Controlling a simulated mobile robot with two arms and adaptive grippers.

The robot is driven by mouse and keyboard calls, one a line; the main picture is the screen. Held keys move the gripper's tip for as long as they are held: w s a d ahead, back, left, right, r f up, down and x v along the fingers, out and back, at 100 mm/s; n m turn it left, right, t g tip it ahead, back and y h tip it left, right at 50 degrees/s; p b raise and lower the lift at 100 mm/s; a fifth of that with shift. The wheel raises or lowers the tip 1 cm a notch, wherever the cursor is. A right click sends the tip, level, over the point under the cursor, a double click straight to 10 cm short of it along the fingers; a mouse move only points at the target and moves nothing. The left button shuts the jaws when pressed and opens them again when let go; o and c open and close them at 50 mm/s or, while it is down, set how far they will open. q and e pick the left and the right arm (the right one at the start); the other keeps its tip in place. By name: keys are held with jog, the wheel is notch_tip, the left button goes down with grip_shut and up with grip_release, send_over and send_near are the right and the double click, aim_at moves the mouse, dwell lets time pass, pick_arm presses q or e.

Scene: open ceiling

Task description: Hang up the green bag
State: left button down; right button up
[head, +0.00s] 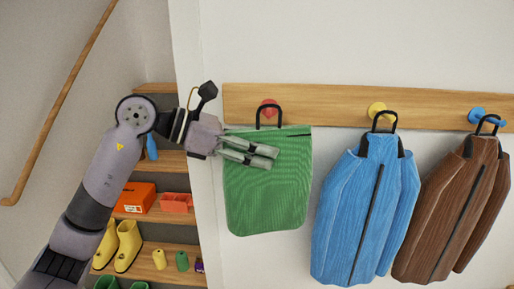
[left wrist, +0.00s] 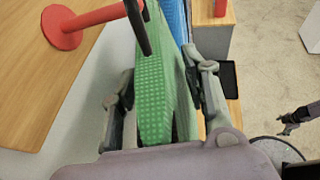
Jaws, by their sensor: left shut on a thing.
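The green bag (head: 268,200) hangs upright in front of the wall, with its black loop handle (head: 258,118) at the red peg (head: 269,106). My left gripper (head: 270,156) is shut on the bag near its top. The left wrist view shows the green bag (left wrist: 153,100) between the two fingers. There the black loop (left wrist: 138,27) meets the outer end of the red peg (left wrist: 66,28). I cannot tell whether the peg passes through the loop. A small grey and black shape at the right, probably my right gripper (left wrist: 294,120), is too small to read.
A wooden rail (head: 340,104) holds the pegs. A blue jacket (head: 365,210) hangs from the yellow peg (head: 376,109) and a brown jacket (head: 455,210) from the blue peg (head: 477,115), right of the bag. Shelves with yellow boots (head: 128,245) and an orange box (head: 136,197) stand at left.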

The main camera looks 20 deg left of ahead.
pick_arm(q)
jog(key=shift+w+a+f, duration=0.15)
jog(key=shift+w+f, duration=0.15)
jog(key=shift+w, duration=0.5)
jog(key=shift+w+a+f, duration=0.15)
jog(key=shift+w+f, duration=0.1)
jog(key=shift+w, duration=0.5)
